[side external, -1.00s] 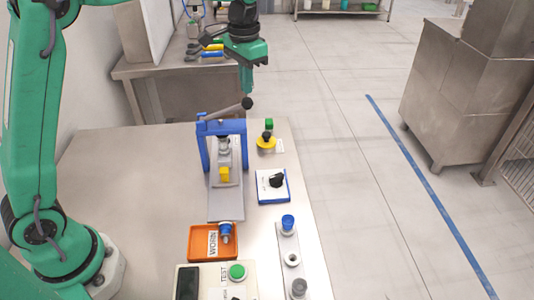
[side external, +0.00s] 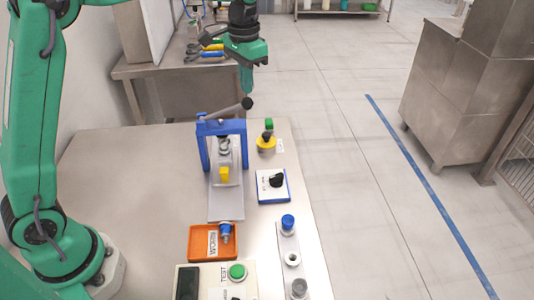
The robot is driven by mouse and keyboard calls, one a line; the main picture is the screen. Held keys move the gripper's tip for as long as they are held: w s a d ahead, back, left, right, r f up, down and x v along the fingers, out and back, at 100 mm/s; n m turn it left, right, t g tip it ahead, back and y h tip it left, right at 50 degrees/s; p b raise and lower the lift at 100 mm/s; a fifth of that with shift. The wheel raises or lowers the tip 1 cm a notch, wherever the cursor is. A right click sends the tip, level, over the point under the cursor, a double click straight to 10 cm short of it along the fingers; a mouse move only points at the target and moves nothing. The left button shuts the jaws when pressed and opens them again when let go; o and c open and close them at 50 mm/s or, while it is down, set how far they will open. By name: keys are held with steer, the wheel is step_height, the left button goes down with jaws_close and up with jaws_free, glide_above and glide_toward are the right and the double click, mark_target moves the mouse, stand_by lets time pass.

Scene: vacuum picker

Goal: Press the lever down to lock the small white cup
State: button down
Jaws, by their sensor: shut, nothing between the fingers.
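The lever (side external: 228,109) is a grey bar with a black ball knob (side external: 247,103) at its right end. It slopes up to the right across the top of a blue frame (side external: 204,150). Below it, inside the frame, a small pale grey-white piece (side external: 224,146), possibly the small white cup, stands partly hidden by the frame. A yellow block (side external: 225,174) sits in front of it on a grey plate (side external: 226,206). My gripper (side external: 247,92) is shut and empty, pointing down, with its tips at or just above the knob. I cannot tell whether they touch.
A black knob on a white-and-blue box (side external: 273,186) and a yellow-black button (side external: 266,143) stand right of the frame. In front are an orange tray (side external: 200,243), a grey strip with a blue-topped cup (side external: 288,222), and a test box (side external: 238,272). The table's left side is clear.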

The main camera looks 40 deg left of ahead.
mark_target(247, 98)
steer(key=shift+f, duration=0.4)
steer(key=shift+f, duration=3.45)
steer(key=shift+r, duration=5.05)
